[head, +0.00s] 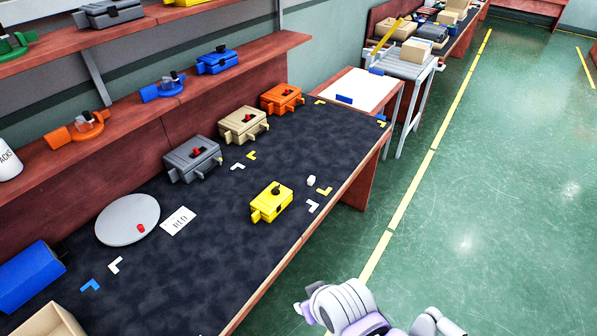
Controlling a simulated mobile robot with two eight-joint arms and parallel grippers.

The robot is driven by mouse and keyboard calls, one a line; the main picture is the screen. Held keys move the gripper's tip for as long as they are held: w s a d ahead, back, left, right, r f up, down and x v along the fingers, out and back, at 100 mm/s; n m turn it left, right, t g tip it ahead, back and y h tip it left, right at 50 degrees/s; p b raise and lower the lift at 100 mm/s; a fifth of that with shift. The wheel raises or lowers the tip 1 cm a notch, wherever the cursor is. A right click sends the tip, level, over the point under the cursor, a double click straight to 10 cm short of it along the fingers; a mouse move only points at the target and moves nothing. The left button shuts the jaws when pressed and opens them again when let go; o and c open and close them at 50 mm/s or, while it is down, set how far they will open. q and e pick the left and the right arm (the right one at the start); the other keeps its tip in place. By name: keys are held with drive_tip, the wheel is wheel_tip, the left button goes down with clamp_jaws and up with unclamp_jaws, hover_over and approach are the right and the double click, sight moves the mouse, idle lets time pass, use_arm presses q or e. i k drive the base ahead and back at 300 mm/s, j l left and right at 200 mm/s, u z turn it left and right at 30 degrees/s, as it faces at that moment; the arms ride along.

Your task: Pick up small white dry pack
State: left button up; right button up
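A small white block-like piece (311,181), which looks like the small white dry pack, lies on the dark mat of the workbench (190,255). It sits just right of and beyond a yellow box (271,202), between white and yellow corner marks. A white container with partly cut-off lettering, "ACKS", (9,162) stands on the lower shelf at the left edge. White and purple parts of my own arm show at the bottom centre. I see no fingertips of either gripper, and nothing touches the white piece.
Grey (192,158), tan (243,125) and orange (282,98) boxes line the back of the bench. A round grey plate (127,220) with a red piece and a card marked RED (178,221) lie left. Shelves overhang the back. The green floor (480,200) at right is clear.

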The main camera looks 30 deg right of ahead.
sight(311, 181)
drive_tip(key=i+l, duration=0.1)
drive_tip(key=l, duration=0.3)
drive_tip(key=i+l+u, duration=0.1)
drive_tip(key=l, duration=0.25)
drive_tip(key=i+l, duration=0.15)
drive_tip(key=l, duration=0.25)
drive_tip(key=i+l+u, duration=0.1)
drive_tip(key=l, duration=0.3)
drive_tip(key=i+l, duration=0.1)
drive_tip(key=l, duration=0.3)
drive_tip(key=u, duration=0.05)
